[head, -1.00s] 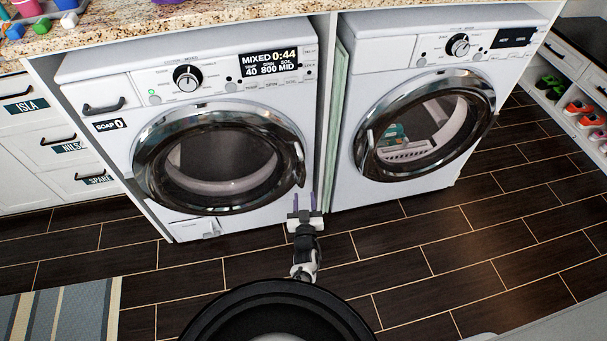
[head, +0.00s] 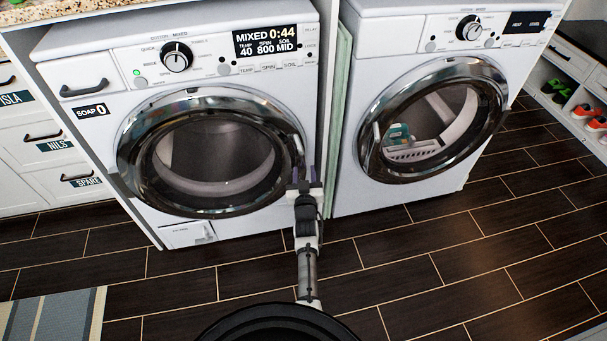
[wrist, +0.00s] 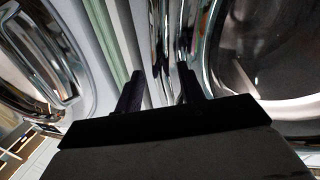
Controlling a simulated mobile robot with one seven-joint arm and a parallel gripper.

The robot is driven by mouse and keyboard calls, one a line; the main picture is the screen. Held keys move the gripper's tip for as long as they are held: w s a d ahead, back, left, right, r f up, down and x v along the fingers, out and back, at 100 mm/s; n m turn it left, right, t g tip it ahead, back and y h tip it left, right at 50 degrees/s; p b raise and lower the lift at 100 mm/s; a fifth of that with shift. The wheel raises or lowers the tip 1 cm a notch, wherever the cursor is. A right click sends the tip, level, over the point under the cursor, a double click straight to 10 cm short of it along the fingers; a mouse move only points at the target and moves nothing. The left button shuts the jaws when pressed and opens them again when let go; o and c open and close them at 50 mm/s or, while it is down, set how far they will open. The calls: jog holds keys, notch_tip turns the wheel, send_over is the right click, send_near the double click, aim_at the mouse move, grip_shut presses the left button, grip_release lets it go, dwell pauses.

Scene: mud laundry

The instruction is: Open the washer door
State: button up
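The washer (head: 80,60) is the left of two white front-loaders, with a lit "MIXED 0:44" display. Its round washer door (head: 215,155), dark glass in a chrome rim, is shut. My gripper (head: 303,174) is at the lower right edge of this door, covering the handle area in the head view. In the wrist view, my gripper (wrist: 157,80) has its two dark fingers apart. A chrome strip of the door's edge (wrist: 165,35) lies just beyond and between the fingertips. I cannot tell whether they touch it.
A second machine (head: 345,180) with a shut round door stands close on the right. A pale green panel (head: 340,90) fills the gap between them. White drawers (head: 40,150) stand on the left. The dark tiled floor (head: 420,270) in front is clear; a striped rug (head: 50,320) lies lower left.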

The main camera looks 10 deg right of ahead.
jog(key=shift+w+b, duration=0.7)
jog(key=shift+w, duration=0.25)
jog(key=shift+d+r, duration=0.1)
jog(key=shift+c, duration=0.5)
grip_shut()
